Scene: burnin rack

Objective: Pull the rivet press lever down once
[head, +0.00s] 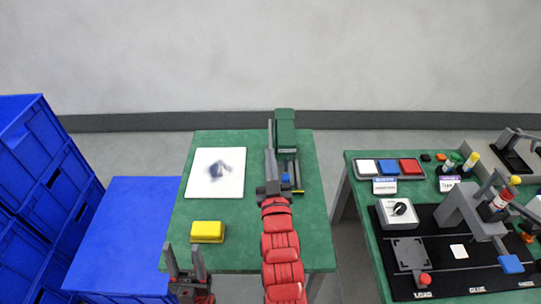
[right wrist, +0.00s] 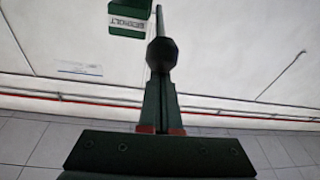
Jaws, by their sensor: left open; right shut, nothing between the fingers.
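The green rivet press (head: 285,132) stands at the back right of the middle green table. The grey lever rod (right wrist: 160,22) ends in a dark knob (right wrist: 162,52). My right gripper (head: 272,188) is in front of the press; in the right wrist view its shut, empty fingers (right wrist: 161,85) point at the knob. Whether they touch it I cannot tell. My left gripper (head: 186,262) is open and empty at the table's front left edge.
A white sheet with a dark print (head: 229,180) and a yellow block (head: 207,232) lie left of the press. Blue crates (head: 40,170) stack at far left. The table's middle is clear.

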